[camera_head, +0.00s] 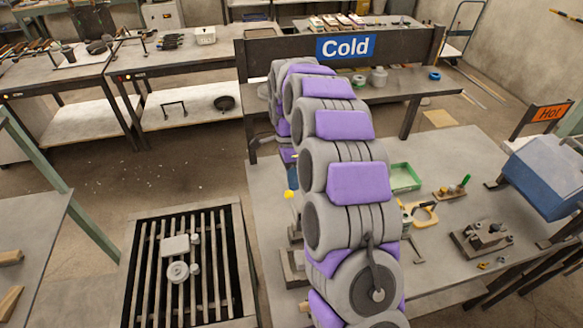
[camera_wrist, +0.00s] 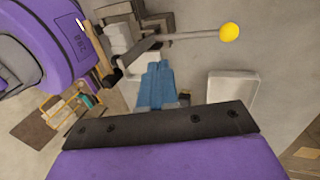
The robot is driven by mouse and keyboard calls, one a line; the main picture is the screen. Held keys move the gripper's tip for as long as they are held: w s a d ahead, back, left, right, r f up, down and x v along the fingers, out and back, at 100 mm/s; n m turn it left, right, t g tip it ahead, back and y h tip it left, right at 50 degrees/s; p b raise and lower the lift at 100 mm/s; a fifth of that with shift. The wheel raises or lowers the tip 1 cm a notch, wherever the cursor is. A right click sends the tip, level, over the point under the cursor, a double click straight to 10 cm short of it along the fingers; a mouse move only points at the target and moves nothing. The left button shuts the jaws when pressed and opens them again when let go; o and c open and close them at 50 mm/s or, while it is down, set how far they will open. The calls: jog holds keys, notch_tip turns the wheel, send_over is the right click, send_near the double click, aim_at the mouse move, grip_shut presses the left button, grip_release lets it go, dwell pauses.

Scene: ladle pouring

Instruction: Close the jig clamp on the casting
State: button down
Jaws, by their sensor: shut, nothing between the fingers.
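The jig clamp's lever (camera_wrist: 185,37) ends in a yellow ball knob (camera_wrist: 229,32) in the wrist view. The lever runs right from a dark jig (camera_wrist: 150,18), where a pale grey block (camera_wrist: 118,35), perhaps the casting, sits. My gripper (camera_wrist: 158,64) shows as blue fingers, shut and empty, just below the lever in the picture; I cannot tell whether they touch it. In the head view the yellow knob (camera_head: 289,195) stands left of my arm, just below the blue gripper (camera_head: 292,175). My arm hides part of the jig (camera_head: 292,268).
The grey table (camera_head: 460,165) carries a green tray (camera_head: 405,178), a yellow clamp-like tool (camera_head: 420,213) and a metal fixture (camera_head: 482,238) right of my arm. A floor grate (camera_head: 185,225) lies left. A "Cold" sign (camera_head: 346,47) stands behind, a "Hot" sign (camera_head: 551,113) right.

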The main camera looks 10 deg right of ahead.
jog(key=shift+s+f+b, duration=0.2)
jog(key=shift+s+f, duration=0.25)
jog(key=shift+s, duration=0.35)
jog(key=shift+s+f+b, duration=0.25)
jog(key=shift+s+f, duration=0.2)
jog(key=shift+s, duration=0.3)
jog(key=shift+s+f+b, duration=0.2)
jog(key=shift+s+f, duration=0.25)
jog(key=shift+s, duration=0.35)
